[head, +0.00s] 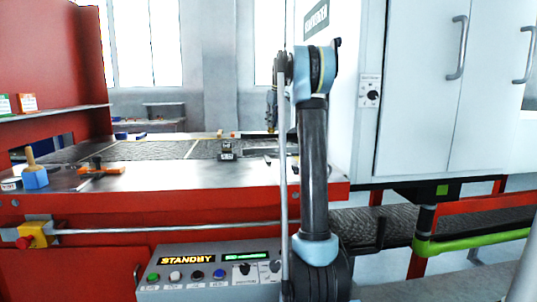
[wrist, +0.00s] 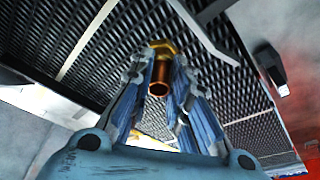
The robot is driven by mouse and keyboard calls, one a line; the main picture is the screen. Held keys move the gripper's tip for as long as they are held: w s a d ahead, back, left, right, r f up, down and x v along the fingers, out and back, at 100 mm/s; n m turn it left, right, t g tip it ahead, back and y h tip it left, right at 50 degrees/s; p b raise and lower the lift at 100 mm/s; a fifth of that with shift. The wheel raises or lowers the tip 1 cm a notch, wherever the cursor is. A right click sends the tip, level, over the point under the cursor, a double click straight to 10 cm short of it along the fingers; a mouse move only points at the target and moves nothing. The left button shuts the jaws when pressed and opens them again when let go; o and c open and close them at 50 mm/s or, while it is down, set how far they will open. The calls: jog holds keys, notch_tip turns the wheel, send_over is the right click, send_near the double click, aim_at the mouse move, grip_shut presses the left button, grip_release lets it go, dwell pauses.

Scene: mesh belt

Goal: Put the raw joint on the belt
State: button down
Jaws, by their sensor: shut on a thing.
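The raw joint, a copper tube with a brass nut (wrist: 160,73), is between the fingers of my gripper (wrist: 158,92) in the wrist view. The gripper is shut on it, with the tube's open end facing the camera. The dark mesh belt (wrist: 50,40) lies behind the joint. I cannot tell whether the joint touches it. In the head view the belt (head: 150,151) runs across the red-sided table, and my gripper (head: 271,128) points down over its far right part. The joint is too small to make out there.
A small dark block-like device (head: 227,151) stands near the belt's front edge. Pale strips cross the belt. A blue holder (head: 35,178) and an orange-and-black tool (head: 100,169) sit on the left table. A control panel (head: 210,272) reads STANDBY. A white cabinet (head: 420,90) stands right.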

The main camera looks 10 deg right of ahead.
aim_at(272, 130)
jog(key=shift+w+f, duration=0.15)
jog(key=shift+w, duration=0.05)
jog(key=x, duration=0.4)
jog(key=shift+s+d+f, duration=0.25)
jog(key=shift+d+f, duration=0.15)
jog(key=shift+f, duration=0.05)
jog(key=shift+s+a+f, duration=0.1)
jog(key=shift+f, duration=2.35)
jog(key=c, duration=1.8)
grip_release()
jog(key=v, duration=1.2)
